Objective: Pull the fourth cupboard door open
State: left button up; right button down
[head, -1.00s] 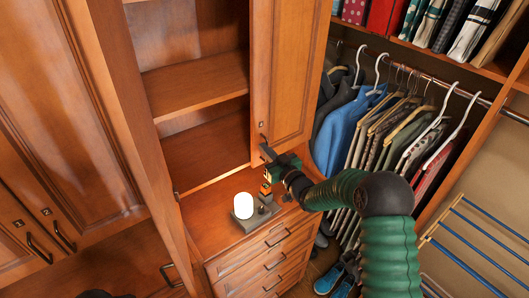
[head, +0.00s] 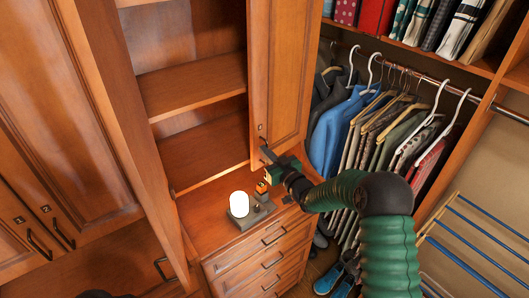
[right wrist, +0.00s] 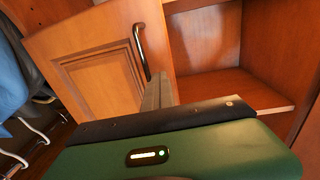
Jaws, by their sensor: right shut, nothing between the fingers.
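The wooden cupboard door (head: 287,75) with a raised panel hangs at the right of the open shelves in the head view. It also fills the upper left of the right wrist view (right wrist: 75,45), with its metal bar handle (right wrist: 139,45) near its edge. My right gripper (head: 267,156) is at the door's lower left corner, by the handle. In the right wrist view its fingers (right wrist: 158,92) are shut and empty, close to the handle's lower end; I cannot tell whether they touch it. My left gripper is not in view.
A lit white lamp (head: 239,205) and small items stand on the drawer unit (head: 262,250) below the door. Another wooden panel (head: 110,110) stands left of the open shelves (head: 195,85). Hanging clothes (head: 370,125) fill the right. A rack with blue bars (head: 465,245) is at lower right.

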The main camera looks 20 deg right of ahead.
jog(key=shift+s+d+r+h, duration=0.1)
jog(key=shift+d+h, duration=0.05)
jog(key=shift+d, duration=0.3)
jog(key=shift+s+d+h, duration=0.1)
jog(key=shift+d+h, duration=0.05)
jog(key=shift+d, duration=0.25)
jog(key=c, duration=2)
grip_release()
jog(key=shift+w+a, duration=0.2)
jog(key=shift+w, duration=0.05)
jog(key=o, duration=0.4)
jog(key=shift+a, duration=0.1)
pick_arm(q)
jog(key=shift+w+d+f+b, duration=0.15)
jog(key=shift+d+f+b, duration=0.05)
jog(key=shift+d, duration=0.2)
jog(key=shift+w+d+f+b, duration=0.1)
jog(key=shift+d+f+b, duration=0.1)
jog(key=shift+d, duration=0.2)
pick_arm(e)
jog(key=shift+o, duration=0.2)
jog(key=v, duration=1.9)
jog(key=shift+d+f, duration=0.3)
jog(key=shift+f, duration=0.1)
